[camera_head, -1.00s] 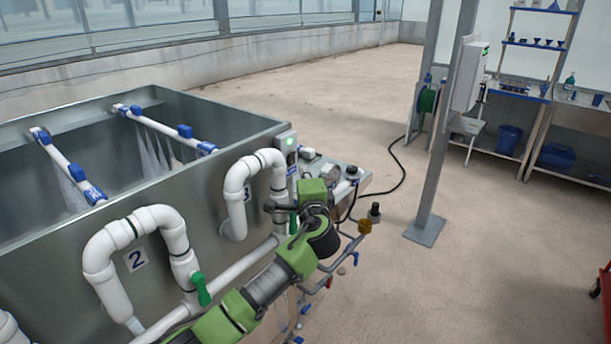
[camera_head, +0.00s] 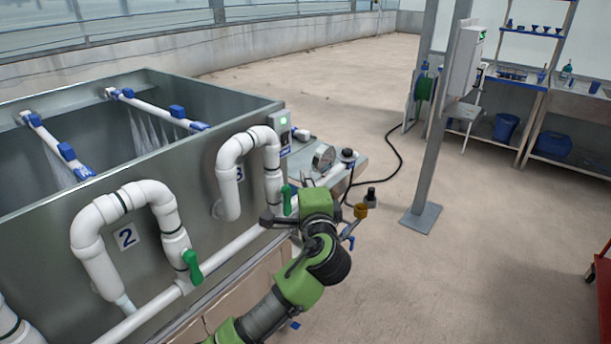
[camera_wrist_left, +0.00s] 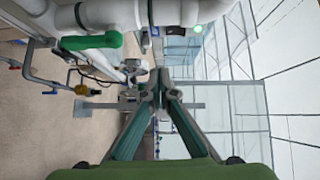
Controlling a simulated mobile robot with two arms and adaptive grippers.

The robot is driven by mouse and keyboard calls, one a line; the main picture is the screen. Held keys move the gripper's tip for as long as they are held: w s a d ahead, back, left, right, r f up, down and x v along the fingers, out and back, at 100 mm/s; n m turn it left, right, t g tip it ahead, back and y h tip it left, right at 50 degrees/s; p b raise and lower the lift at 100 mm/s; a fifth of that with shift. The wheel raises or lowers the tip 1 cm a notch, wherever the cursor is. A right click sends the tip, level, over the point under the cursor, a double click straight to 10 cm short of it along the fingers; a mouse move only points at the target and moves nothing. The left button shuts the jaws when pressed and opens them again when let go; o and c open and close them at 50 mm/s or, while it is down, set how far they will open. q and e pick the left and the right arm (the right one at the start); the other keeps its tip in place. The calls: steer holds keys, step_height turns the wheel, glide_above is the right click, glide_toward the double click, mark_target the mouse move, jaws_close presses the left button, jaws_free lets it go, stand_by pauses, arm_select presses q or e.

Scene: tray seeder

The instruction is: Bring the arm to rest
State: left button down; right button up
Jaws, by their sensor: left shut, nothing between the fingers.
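My left arm is green and black and comes up from the bottom of the head view. Its gripper (camera_head: 272,218) is beside the white pipe numbered 3 (camera_head: 235,172), near a green valve handle (camera_head: 287,198). In the left wrist view the gripper's two fingers (camera_wrist_left: 160,82) meet at their tips, with nothing between them. A green handle (camera_wrist_left: 92,42) and white pipe (camera_wrist_left: 110,14) lie at the upper left there, apart from the fingers. My right gripper is in neither view.
A large metal tank (camera_head: 60,215) with white spray bars (camera_head: 155,118) fills the left. A second green handle (camera_head: 192,267) hangs by pipe 2. A grey post (camera_head: 433,150) stands right of centre. A red cart (camera_head: 602,290) is at the right edge. The floor between is open.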

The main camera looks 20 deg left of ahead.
arm_select(q)
steer(key=shift+d, duration=0.1)
step_height(320, 180, down, 26)
steer(key=s+f+g+h, duration=0.1)
steer(key=s+g+h, duration=0.1)
steer(key=g+h, duration=0.15)
steer(key=s+f+n+g+h, duration=0.1)
steer(key=s+f+g, duration=0.1)
steer(key=s+f, duration=0.35)
steer(key=s+f+g, duration=0.1)
steer(key=s+f, duration=0.1)
steer(key=f, duration=0.7)
steer(key=s+f+n+g+h, duration=0.1)
steer(key=s+f+g, duration=0.1)
steer(key=s+f, duration=0.35)
steer(key=s+a+f+n+g+h, duration=0.1)
steer(key=s+a+f+n+g, duration=0.15)
steer(key=s+f, duration=1.6)
steer(key=s+f+n+g, duration=0.2)
steer(key=s+f, duration=0.1)
steer(key=s, duration=1)
steer(key=s+f+n+g, duration=0.2)
steer(key=s+f+n, duration=0.1)
steer(key=s, duration=1)
steer(key=shift+s+a+f+n+h, duration=0.3)
steer(key=shift+s+f+n+h, duration=0.1)
steer(key=shift+f+h, duration=0.1)
